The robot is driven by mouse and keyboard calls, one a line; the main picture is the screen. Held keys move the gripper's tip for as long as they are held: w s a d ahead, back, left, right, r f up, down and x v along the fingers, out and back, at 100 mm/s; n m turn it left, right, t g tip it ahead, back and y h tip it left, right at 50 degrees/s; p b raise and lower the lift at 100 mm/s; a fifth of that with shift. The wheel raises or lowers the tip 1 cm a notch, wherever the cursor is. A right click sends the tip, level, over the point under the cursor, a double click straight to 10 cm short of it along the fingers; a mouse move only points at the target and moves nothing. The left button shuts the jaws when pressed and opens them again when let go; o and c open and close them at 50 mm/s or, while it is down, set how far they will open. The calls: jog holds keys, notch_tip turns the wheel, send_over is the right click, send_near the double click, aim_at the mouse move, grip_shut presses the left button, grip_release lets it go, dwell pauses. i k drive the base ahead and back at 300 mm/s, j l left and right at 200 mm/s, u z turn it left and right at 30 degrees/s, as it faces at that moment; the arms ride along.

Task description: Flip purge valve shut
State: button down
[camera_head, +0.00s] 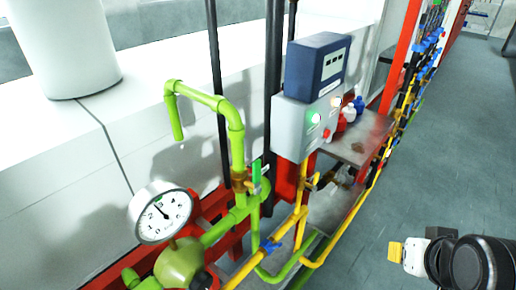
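A green lever handle (256,172) stands upright on a valve in the green pipe, below the grey control box. A blue valve handle (271,246) sits lower on the yellow pipe. No label shows which of these is the purge valve. Part of my arm shows at the lower right, with black round housings. My gripper (404,254) seems to be the small white and yellow end beside them, over the grey floor. It is apart from both valves, well to their right. Its fingers cannot be made out clearly.
A round white gauge (162,214) is on the left by a green rounded body (180,263). A control box (308,122) with a dark meter (318,62) stands above the valves. A metal shelf (357,140) holds small bottles. The floor (440,175) at right is clear.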

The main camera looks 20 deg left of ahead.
aim_at(256, 166)
jog(key=j+u, duration=0.15)
jog(key=u, duration=0.95)
jog(key=k+l, duration=0.1)
jog(key=l, duration=0.2)
jog(key=k+l+z, duration=0.1)
jog(key=l, duration=0.2)
jog(key=k+l, duration=0.15)
jog(key=l, duration=0.15)
